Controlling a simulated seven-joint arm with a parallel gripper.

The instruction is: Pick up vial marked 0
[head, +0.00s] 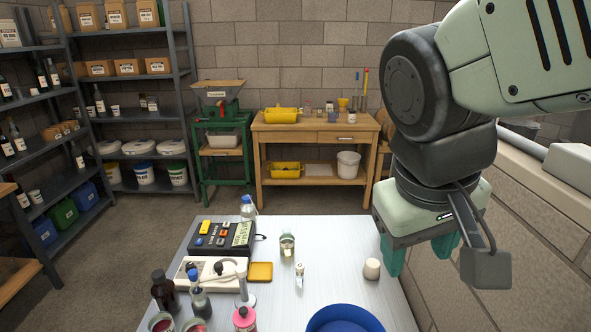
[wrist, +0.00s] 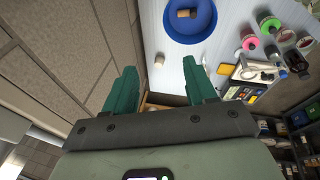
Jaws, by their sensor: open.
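A small vial-like piece (head: 299,275) with a pale body stands near the middle of the white table. Behind it is a greenish glass jar (head: 287,247) with something pale in it. I cannot read a 0 on either, so I cannot tell which is the marked vial. My gripper (head: 418,262) is above the table's right edge, with its green fingers apart and nothing between them. In the wrist view my gripper (wrist: 161,78) is also open and empty. A cream cylinder (head: 372,268) stands just left of it; it shows beyond the fingertips in the wrist view (wrist: 159,61).
A blue bowl (head: 345,320) is at the front, with a tan piece (wrist: 187,14) inside. A pink-capped bottle (head: 244,319), dark bottle (head: 163,291), yellow tray (head: 261,272) and button box (head: 221,237) crowd the left. The table's back right is clear. A block wall is on the right.

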